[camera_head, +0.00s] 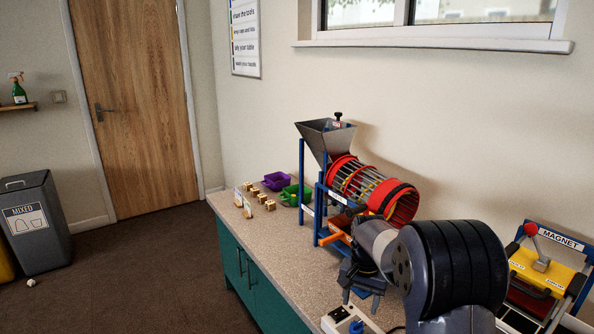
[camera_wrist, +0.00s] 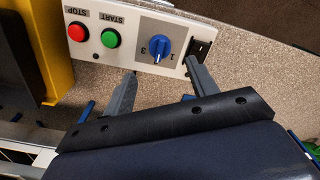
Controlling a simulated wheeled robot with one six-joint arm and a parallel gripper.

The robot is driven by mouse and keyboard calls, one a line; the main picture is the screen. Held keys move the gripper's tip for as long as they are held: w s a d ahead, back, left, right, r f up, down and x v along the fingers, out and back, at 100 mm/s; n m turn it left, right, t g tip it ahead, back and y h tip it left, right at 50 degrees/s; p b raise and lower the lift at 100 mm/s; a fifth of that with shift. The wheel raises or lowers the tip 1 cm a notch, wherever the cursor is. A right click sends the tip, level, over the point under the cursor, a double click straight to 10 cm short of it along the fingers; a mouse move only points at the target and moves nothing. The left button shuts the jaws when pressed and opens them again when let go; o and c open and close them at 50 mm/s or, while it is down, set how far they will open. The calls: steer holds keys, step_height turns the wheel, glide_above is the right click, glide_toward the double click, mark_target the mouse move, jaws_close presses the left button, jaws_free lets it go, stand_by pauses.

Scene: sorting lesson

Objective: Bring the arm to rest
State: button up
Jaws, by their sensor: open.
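My arm reaches out over the counter from the lower right of the head view. My gripper (camera_head: 361,303) points down with its two grey fingers apart and nothing between them. In the wrist view the gripper (camera_wrist: 160,72) is also open and empty, its fingertips appearing close to the edge of a white control box (camera_wrist: 130,38). That box carries a red STOP button (camera_wrist: 77,31), a green START button (camera_wrist: 111,38), a blue knob (camera_wrist: 159,46) and a black switch. The box also shows in the head view (camera_head: 334,322). I cannot tell whether the fingers touch it.
A sorting machine with a red-ringed drum (camera_head: 352,178) and a hopper (camera_head: 325,137) stands behind the gripper. A yellow magnet unit (camera_head: 535,270) is at the right. Purple (camera_head: 277,181) and green (camera_head: 295,194) bins and several small blocks sit at the counter's far end.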

mark_target(357, 323)
step_height(357, 323, down, 9)
steer(key=shift+r+b, duration=0.1)
steer(key=shift+b, duration=0.2)
steer(key=shift+r+n, duration=0.15)
steer(key=shift+n, duration=0.25)
steer(key=n, duration=0.4)
steer(key=n+b, duration=0.1)
steer(key=n, duration=0.5)
steer(key=shift+n, duration=0.4)
step_height(357, 323, up, 11)
